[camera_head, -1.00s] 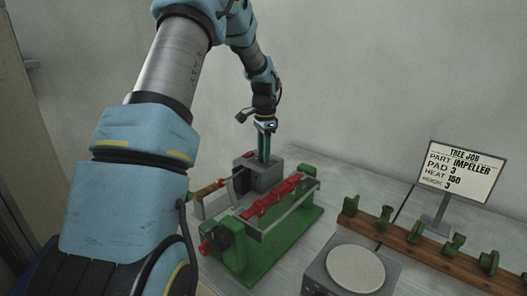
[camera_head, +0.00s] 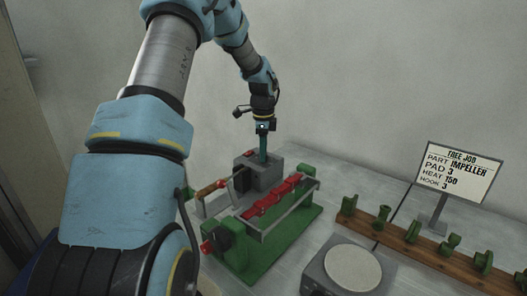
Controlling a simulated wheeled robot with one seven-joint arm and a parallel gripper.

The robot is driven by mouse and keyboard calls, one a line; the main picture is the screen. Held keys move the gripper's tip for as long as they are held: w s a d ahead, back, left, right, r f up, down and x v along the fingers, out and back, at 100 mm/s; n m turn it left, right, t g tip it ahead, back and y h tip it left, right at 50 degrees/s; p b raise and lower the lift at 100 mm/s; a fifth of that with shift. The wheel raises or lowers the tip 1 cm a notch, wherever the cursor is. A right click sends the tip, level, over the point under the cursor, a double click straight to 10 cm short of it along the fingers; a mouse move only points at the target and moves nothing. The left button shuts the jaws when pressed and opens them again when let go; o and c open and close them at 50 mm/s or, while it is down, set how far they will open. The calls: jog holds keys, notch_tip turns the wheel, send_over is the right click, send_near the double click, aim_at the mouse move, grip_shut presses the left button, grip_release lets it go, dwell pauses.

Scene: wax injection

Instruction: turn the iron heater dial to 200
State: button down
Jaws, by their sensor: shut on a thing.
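The iron heater (camera_head: 262,179) looks to be the grey box behind the green fixture, against the wall side of the table. My gripper (camera_head: 263,159) points straight down with its fingertips at the top of this box. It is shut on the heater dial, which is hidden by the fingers. The dial's marks and setting cannot be read from here.
A green fixture (camera_head: 280,235) with red parts stands in front of the heater. A tool with a brown handle (camera_head: 207,190) lies left of it. A round-plated grey unit (camera_head: 353,268), a wooden rack (camera_head: 400,240) of green pieces, and a sign (camera_head: 459,172) reading "HEAT 150" are at the right.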

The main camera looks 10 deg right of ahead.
dwell(0.3)
jog(key=c, duration=0.5)
grip_release()
jog(key=r+b, duration=0.1)
jog(key=r, duration=0.2)
jog(key=r+b, duration=0.1)
jog(key=r, duration=0.6)
jog(key=shift+s+a+r+b, duration=0.1)
jog(key=shift+s+r+b, duration=0.15)
jog(key=shift+r+b, duration=0.15)
